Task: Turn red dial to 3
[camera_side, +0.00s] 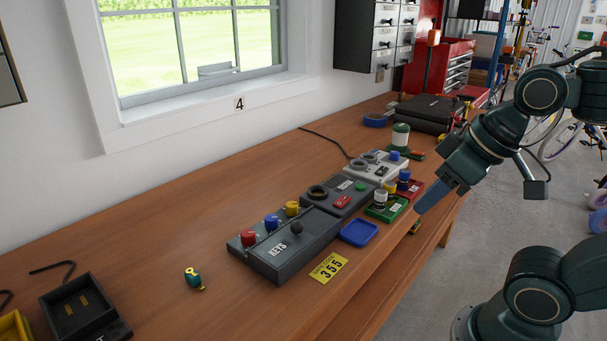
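The red dial (248,237) sits at the near left end of a dark grey control panel (285,262) marked "KEYS" on the wooden bench. A blue dial (271,222) and a yellow dial (292,208) stand in a row with it. A dark round knob (296,228) is on the same panel. The numbers around the red dial and its pointer are too small to read. My gripper (421,207) is at the right, over the bench's front edge, pointing down and left, well apart from the red dial. Its fingers overlap in this view, so their opening is hidden.
A second panel (340,195) adjoins behind. The bench left of the panel is mostly clear.

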